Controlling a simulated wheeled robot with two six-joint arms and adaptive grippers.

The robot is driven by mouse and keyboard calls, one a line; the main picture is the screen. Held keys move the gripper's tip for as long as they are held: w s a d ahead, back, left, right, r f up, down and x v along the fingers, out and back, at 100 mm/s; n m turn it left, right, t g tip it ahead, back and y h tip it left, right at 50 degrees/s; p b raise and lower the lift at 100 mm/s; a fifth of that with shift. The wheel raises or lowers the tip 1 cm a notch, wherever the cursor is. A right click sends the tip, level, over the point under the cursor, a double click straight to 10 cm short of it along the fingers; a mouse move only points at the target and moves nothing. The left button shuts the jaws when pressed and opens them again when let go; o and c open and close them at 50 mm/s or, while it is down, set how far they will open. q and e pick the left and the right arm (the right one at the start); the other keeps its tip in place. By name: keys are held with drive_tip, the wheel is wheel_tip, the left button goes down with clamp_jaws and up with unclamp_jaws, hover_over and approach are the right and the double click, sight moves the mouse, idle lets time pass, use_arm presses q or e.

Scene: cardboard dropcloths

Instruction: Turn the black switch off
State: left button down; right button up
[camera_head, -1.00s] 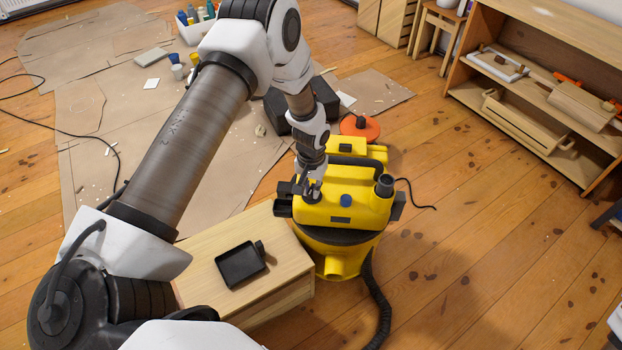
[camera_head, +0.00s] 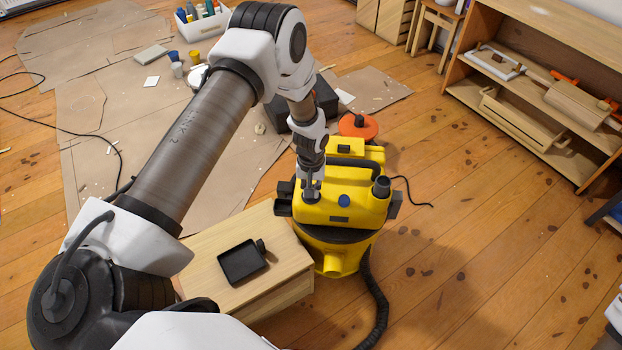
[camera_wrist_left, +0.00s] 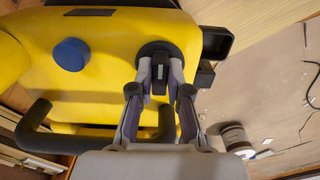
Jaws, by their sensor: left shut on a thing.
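The yellow vacuum (camera_head: 345,208) stands on the floor just right of the small wooden box, and its yellow top fills much of the left wrist view (camera_wrist_left: 105,30). The black switch (camera_wrist_left: 160,66) sits in a round black seat on that top. My left gripper (camera_wrist_left: 158,88) reaches down over the switch, with one finger on each side of it, and is shut on it. In the head view, my left gripper (camera_head: 310,194) is at the left part of the vacuum's top and hides the switch. My right gripper is in neither view.
A blue knob (camera_head: 344,201) is beside the switch on the vacuum's top. A black tray (camera_head: 242,262) lies on the wooden box (camera_head: 205,248). A black hose (camera_head: 376,300) runs along the floor. Wooden shelves (camera_head: 545,90) stand at the right.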

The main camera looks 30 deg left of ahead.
use_arm(q)
drive_tip(key=c, duration=1.1)
unclamp_jaws()
wheel_tip(320, 180, up, 12)
drive_tip(key=shift+f, duration=0.1)
drive_tip(key=s+d+m+p, duration=0.1)
drive_tip(key=s+d+p, duration=0.1)
drive_tip(key=s, duration=0.7)
drive_tip(key=s+d+m+p, duration=0.2)
drive_tip(key=s+p, duration=0.3)
drive_tip(key=s, duration=0.4)
drive_tip(key=s+d+f+m+p, duration=0.1)
drive_tip(key=s+d+p, duration=0.3)
drive_tip(key=s, duration=0.6)
drive_tip(key=shift+f+m, duration=0.1)
drive_tip(key=shift+m, duration=0.5)
